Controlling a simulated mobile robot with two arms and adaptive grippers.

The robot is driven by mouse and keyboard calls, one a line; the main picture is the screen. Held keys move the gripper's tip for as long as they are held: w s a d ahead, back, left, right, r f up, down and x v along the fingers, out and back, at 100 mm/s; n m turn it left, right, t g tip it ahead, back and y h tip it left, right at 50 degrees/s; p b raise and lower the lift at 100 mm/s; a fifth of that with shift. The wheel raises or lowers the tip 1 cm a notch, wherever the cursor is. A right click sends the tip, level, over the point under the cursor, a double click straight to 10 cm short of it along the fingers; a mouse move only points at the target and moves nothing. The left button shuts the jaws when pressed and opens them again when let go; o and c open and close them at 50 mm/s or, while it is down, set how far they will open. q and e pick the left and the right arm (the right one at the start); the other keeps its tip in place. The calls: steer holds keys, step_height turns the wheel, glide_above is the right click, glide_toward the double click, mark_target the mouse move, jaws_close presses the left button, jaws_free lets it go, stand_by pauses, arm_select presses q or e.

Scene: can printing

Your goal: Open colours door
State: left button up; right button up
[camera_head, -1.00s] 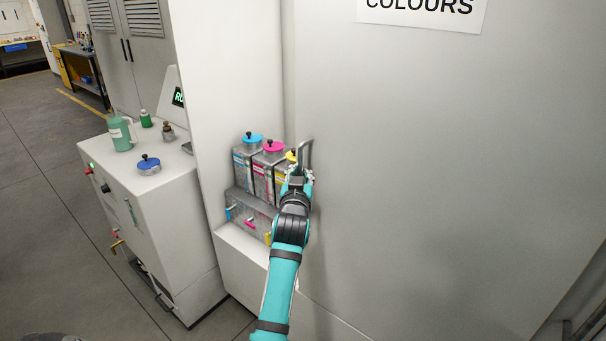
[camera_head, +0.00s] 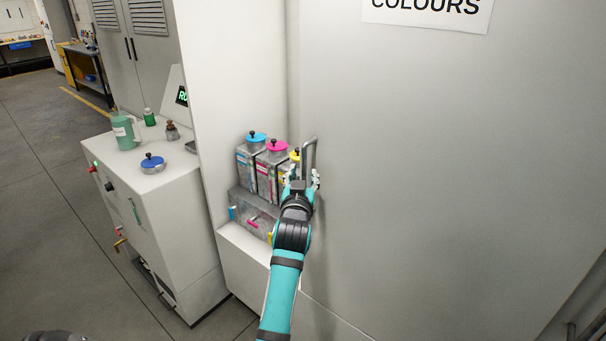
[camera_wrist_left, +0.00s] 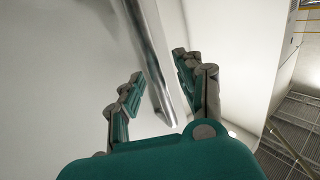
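The colours door (camera_head: 440,160) is a large, plain pale-grey panel with a "COLOURS" sign (camera_head: 427,12) near its top. It looks shut. Its upright metal handle (camera_head: 311,148) is at its left edge. My left gripper (camera_head: 303,178) is at the lower part of the handle. In the left wrist view the handle (camera_wrist_left: 150,45) runs between the two spread fingers of my left gripper (camera_wrist_left: 160,70). Gaps show on both sides, so the gripper is open around the handle, not clamped. My right gripper is not in view.
Ink containers with blue, magenta and yellow lids (camera_head: 277,146) stand in a recess just left of the handle. A white cabinet (camera_head: 165,220) holds a green jug (camera_head: 124,132) and small bottles. Open grey floor (camera_head: 45,190) lies at the left.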

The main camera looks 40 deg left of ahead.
arm_select(q)
steer(key=v, duration=0.6)
stand_by(0.3)
